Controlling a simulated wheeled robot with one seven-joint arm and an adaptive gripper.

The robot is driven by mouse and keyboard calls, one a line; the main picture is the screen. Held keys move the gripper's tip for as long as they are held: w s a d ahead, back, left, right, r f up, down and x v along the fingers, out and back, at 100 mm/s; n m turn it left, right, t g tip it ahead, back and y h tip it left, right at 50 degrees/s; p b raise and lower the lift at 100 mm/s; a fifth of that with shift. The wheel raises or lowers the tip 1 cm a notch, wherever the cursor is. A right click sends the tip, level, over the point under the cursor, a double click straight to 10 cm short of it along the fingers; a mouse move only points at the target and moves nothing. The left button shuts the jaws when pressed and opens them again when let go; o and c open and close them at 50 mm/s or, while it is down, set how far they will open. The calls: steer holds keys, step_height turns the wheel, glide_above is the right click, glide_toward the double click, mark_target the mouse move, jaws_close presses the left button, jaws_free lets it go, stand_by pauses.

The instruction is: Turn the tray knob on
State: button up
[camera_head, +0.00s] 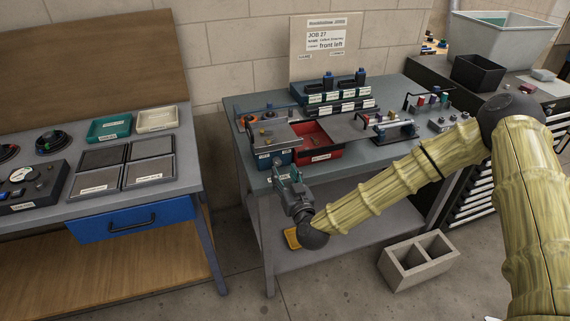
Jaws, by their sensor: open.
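A grey-topped workbench (235,110) stands in the middle. At its front left is a blue tray (280,158) with a grey lid-like plate (272,137) on top. A red tray (325,151) stands beside it. Small yellowish and orange fittings (267,116) sit at the plate's back edge; I cannot tell which part is the tray knob. My gripper (281,170) is at the bench's front edge, just in front of and below the blue tray. It is open, seen small and from behind. It hides part of the tray's front, and contact cannot be made out.
A fixture with small cylinders (392,130) and a control block (440,122) stand on the bench's right. A concrete block (418,262) lies on the floor. Another bench with trays (150,172) is at left.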

mark_target(278, 163)
steer(key=shift+p+x, duration=0.55)
steer(key=shift+x, duration=2)
